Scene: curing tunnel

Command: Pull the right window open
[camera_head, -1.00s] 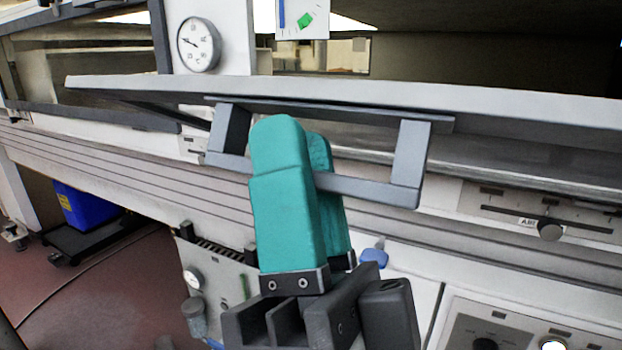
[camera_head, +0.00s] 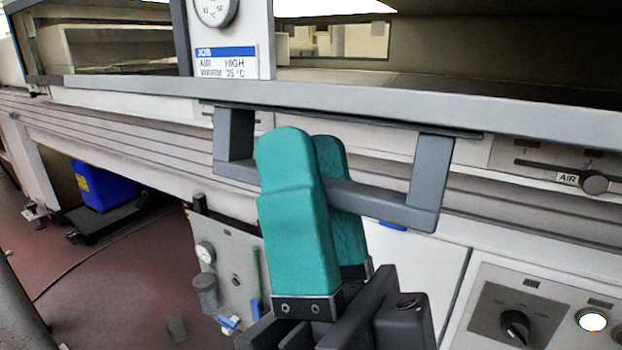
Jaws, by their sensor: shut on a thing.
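The right window (camera_head: 400,98) shows as a pale grey frame edge across the picture, swung out towards me, with the tunnel's dark opening behind it. Its dark grey bar handle (camera_head: 388,204) hangs below that edge on two posts. My gripper (camera_head: 305,160) has two teal padded fingers, one on each side of the handle bar, left of its middle. It is shut on the bar. The fingers hide the part of the bar between them.
A control panel with a knob (camera_head: 516,325) stands at the lower right. An AIR slider knob (camera_head: 595,184) sits on the tunnel front.

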